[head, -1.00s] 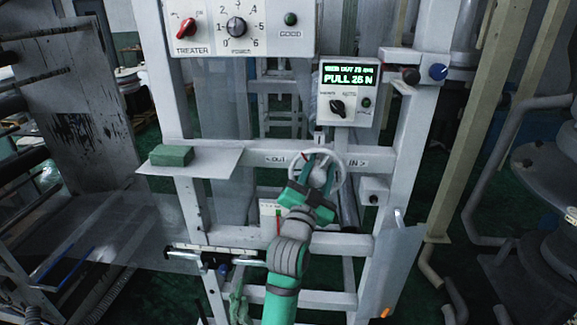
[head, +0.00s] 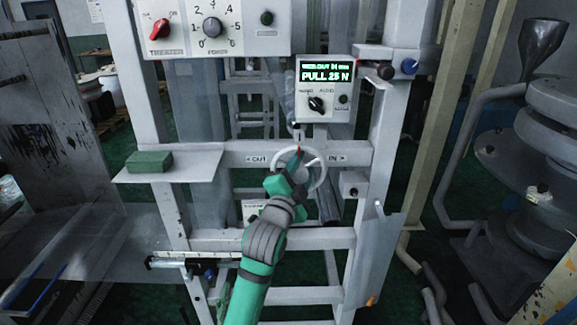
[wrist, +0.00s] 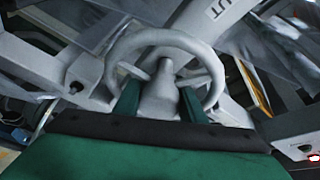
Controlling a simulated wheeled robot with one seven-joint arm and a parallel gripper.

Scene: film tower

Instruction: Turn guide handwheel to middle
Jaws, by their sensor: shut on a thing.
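The guide handwheel (head: 321,172) is a white ring on the frame's crossbar, between an OUT label on its left and an IN label on its right. A small red mark shows at its top. My gripper (head: 296,176) is at the wheel's hub, and the green arm reaches up from below. In the wrist view, the two green fingers (wrist: 158,103) are shut on the grey hub, one on each side, inside the wheel's rim (wrist: 165,38). The display box (head: 325,75) above reads PULL 25 N; its upper line is too small to read surely.
A green block (head: 149,161) lies on a white shelf (head: 190,172) to the left. A panel with a red knob and a POWER dial (head: 212,28) is at upper left. Frame posts stand on both sides of the wheel. Dark machinery stands at far right.

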